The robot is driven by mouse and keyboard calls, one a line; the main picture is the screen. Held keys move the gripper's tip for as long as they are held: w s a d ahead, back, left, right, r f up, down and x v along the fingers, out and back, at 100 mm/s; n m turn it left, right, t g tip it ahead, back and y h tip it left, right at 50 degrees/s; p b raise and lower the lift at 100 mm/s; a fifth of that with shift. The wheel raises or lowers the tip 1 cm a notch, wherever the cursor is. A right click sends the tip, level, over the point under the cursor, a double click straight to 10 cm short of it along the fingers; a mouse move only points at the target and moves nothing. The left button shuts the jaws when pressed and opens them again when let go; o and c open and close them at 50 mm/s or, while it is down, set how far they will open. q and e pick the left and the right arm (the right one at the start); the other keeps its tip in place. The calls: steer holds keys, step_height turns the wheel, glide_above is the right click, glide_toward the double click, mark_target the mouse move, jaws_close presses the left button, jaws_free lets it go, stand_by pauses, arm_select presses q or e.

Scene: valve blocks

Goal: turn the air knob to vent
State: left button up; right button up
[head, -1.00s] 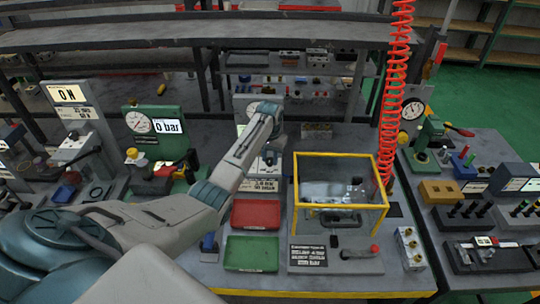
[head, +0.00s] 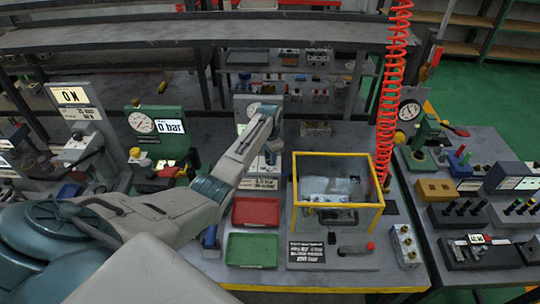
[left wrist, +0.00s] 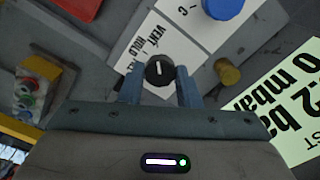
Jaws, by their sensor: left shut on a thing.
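The air knob (left wrist: 160,71) is a round black knob with a white pointer line. It sits in the middle of the left wrist view, on a white label plate (left wrist: 145,43) with the words "VENT" and "HOLD" partly readable. The pointer line stands nearly upright in that picture. My left gripper (left wrist: 159,80) has one finger on each side of the knob and is shut on it. In the head view my left arm reaches over to a panel with a gauge (head: 253,108) at the back of the bench and hides the knob. My right gripper is not in view.
A blue knob (left wrist: 222,7) and a brass-coloured knob (left wrist: 227,71) stand close to the gripper. A red tray (head: 255,212) and a green tray (head: 252,250) lie in front of the panel. A yellow-framed clear box (head: 337,203) stands to the right, beside a red coiled hose (head: 391,90).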

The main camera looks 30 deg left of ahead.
arm_select(q)
steer(key=shift+r, duration=0.1)
stand_by(0.3)
steer(key=o, duration=1)
steer(key=shift+r+b, duration=1.8)
steer(key=shift+r, duration=3.6)
